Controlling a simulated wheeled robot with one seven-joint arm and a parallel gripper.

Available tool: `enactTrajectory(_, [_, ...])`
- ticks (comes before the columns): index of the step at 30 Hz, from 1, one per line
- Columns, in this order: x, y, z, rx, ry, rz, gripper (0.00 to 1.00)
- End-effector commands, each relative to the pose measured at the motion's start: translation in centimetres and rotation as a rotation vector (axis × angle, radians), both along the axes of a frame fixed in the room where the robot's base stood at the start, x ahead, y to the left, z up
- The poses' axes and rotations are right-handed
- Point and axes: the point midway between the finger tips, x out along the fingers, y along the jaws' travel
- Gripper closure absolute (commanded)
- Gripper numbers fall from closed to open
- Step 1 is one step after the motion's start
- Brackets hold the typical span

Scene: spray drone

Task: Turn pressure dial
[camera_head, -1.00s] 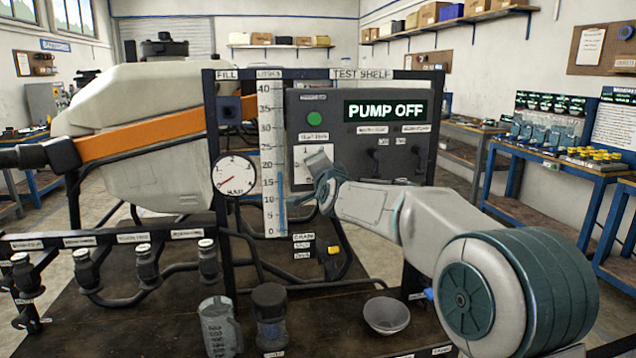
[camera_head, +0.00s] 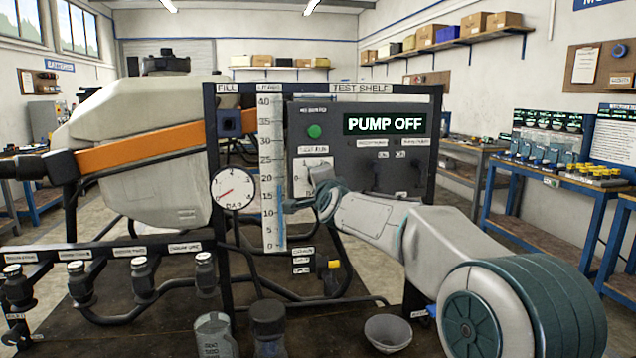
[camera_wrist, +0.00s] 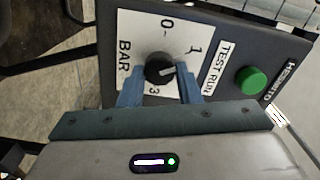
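The pressure dial is a black round knob (camera_wrist: 160,69) with a pale pointer mark on a white BAR scale plate (camera_wrist: 128,28) in the wrist view. My gripper (camera_wrist: 159,72) has its two blue fingers on either side of the knob, with a narrow gap showing on each side. The pointer mark aims to the right in that view, between the 1 and the 3. In the head view my gripper (camera_head: 312,198) is at the grey test panel (camera_head: 350,145) and hides the knob and part of its plate.
A sign (camera_head: 385,124) reads PUMP OFF. A green button (camera_wrist: 251,80) is beside the TEST RUN label. A round gauge (camera_head: 233,188) has its red needle near the low end. A clear level tube (camera_head: 271,170) stands left of my gripper. A bowl (camera_head: 388,332) is below.

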Motion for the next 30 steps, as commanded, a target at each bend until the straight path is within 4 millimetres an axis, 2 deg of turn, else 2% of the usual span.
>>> enactTrajectory(1, [0.0,0.0,0.0,0.000,0.001,0.000,0.56])
enactTrajectory(2, [0.0,0.0,0.0,0.000,0.000,0.000,0.48])
enactTrajectory(14, [-0.5,-0.2,0.0,-0.001,-0.001,-0.001,0.48])
enactTrajectory(17, [-1.5,-0.5,-0.1,-0.001,-0.002,-0.002,0.48])
enactTrajectory(30, [-8.6,-2.6,-0.3,-0.004,-0.003,-0.003,0.48])
